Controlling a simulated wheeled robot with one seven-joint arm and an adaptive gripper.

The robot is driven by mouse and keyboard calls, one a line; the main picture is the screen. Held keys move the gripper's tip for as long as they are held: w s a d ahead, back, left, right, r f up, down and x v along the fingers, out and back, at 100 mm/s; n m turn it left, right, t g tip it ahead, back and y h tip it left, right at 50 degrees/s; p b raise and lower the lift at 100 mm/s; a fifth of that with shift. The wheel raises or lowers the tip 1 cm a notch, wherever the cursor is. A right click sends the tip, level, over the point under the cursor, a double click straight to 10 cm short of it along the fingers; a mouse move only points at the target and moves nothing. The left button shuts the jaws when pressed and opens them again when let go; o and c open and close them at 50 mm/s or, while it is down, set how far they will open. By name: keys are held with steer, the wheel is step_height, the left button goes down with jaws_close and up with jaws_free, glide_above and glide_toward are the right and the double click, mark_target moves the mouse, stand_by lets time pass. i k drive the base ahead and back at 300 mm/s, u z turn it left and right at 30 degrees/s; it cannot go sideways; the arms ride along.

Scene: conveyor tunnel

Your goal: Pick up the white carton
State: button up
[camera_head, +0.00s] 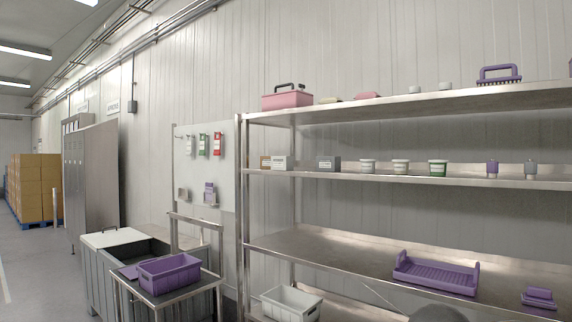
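A small white carton (283,163) with a printed label stands upright on the second shelf from the top of the metal rack, near its left end. A brown carton (266,161) stands close by on its left. A grey carton (329,163) stands apart on its right. My gripper is not in view. A dark rounded shape at the bottom edge may be part of my arm; I cannot tell.
The metal rack (345,178) also holds white tubs (400,166), small bottles, a pink toolbox (287,98) and a purple tray (436,272). A cart with a purple crate (169,273) stands left of the rack. Clear floor (30,265) shows at far left.

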mark_target(284, 163)
steer(key=z, duration=0.6)
steer(key=i, duration=0.65)
steer(key=z, duration=0.55)
steer(key=i, duration=0.75)
steer(key=u, duration=0.85)
steer(key=i, duration=0.65)
steer(key=u, duration=0.8)
